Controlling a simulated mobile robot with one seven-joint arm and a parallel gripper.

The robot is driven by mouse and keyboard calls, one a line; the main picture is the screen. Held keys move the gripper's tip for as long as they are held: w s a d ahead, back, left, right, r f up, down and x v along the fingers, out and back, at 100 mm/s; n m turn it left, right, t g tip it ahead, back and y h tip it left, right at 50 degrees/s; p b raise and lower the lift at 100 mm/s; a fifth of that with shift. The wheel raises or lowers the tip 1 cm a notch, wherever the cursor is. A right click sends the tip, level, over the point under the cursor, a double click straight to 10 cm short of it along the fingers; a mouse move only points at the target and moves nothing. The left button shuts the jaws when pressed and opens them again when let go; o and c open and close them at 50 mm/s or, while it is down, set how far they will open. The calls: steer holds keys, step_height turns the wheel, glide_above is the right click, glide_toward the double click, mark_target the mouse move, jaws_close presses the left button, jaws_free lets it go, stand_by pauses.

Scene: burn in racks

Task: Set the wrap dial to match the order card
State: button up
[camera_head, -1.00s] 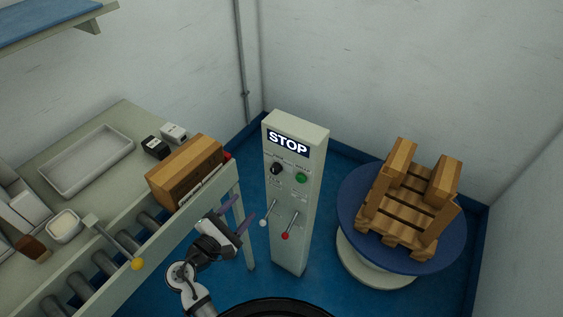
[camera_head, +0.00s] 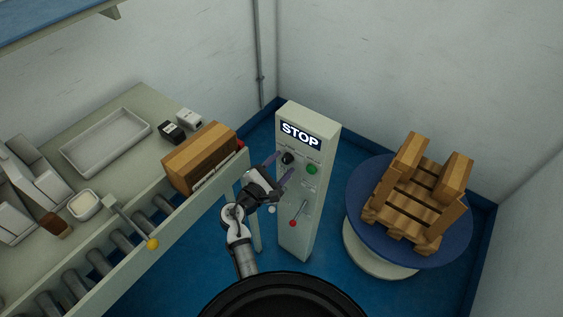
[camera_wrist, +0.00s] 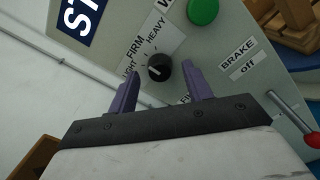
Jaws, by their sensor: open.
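The wrap dial (camera_head: 288,158) is a round black knob on the front of a pale control post (camera_head: 293,220), below a lit STOP display (camera_head: 301,135). In the wrist view the dial (camera_wrist: 159,68) has a white mark, with LIGHT, FIRM and HEAVY labels around its upper left. I cannot tell surely which label the mark points to. My gripper (camera_head: 279,168) is open in front of the post, its purple fingers on either side of the dial in the wrist view, with no clear contact. I cannot make out a readable order card.
A green button (camera_head: 312,169) sits right of the dial. A red-tipped brake lever (camera_head: 299,213) juts out below. A blue turntable (camera_head: 361,215) with a wooden pallet stands right. A roller conveyor (camera_head: 100,258) and a brown box (camera_head: 197,160) are left.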

steer(key=shift+w+d, duration=0.15)
steer(key=shift+w, duration=0.15)
steer(key=c, duration=1)
